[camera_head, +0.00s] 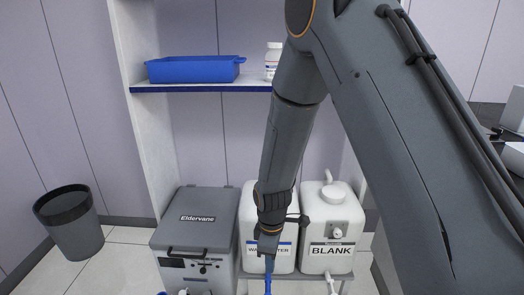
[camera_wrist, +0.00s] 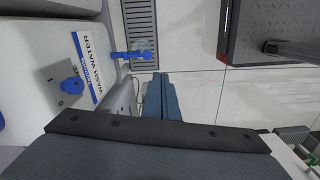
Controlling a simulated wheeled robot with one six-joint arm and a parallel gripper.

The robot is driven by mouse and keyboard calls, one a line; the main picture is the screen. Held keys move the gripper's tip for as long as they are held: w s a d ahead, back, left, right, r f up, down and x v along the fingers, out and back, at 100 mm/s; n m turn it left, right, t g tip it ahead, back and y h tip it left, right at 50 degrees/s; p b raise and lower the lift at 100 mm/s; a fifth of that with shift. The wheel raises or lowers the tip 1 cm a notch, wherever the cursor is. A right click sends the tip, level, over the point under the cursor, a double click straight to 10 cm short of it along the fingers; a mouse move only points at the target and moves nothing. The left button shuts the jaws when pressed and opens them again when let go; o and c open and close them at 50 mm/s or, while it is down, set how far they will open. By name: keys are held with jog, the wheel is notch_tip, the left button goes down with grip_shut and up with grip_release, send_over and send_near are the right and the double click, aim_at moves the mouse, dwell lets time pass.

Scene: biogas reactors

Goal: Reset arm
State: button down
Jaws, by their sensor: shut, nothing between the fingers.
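My arm reaches down from the top right of the head view. My gripper (camera_head: 267,244) hangs in front of the white wash water tank (camera_head: 284,262) and hides part of its label. In the wrist view my gripper (camera_wrist: 160,80) shows as blue-grey fingers, shut and empty. The wash water tank (camera_wrist: 40,65) fills the left of that view, with a blue knob (camera_wrist: 72,87) on it. A blue tap (camera_wrist: 136,55) shows just beyond the fingers, apart from them in the picture.
A white tank labelled BLANK (camera_head: 328,232) stands right of the wash water tank. A grey Eldervane box (camera_head: 197,232) stands left. A blue tray (camera_head: 194,69) and white bottle (camera_head: 272,58) sit on the shelf above. A dark bin (camera_head: 71,225) stands on open floor at left.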

jog(key=s+d+r+m, duration=0.2)
jog(key=s+r+m, duration=0.15)
jog(key=r, duration=0.55)
jog(key=s+d+r+m, duration=0.1)
jog(key=s+r+m, duration=0.25)
jog(key=r, duration=0.55)
jog(key=s+d+r+m, duration=0.2)
jog(key=s+r+m, duration=0.1)
jog(key=s+r, duration=0.25)
jog(key=s+d+r+m, duration=0.3)
jog(key=s+r, duration=0.1)
jog(key=s, duration=0.3)
jog(key=d+r+m+p, duration=0.2)
jog(key=d+r+p, duration=0.6)
jog(key=p, duration=1)
jog(key=shift+d+r, duration=0.4)
jog(key=shift+r, duration=0.25)
jog(key=shift+s+a, duration=0.1)
jog(key=shift+s, duration=0.05)
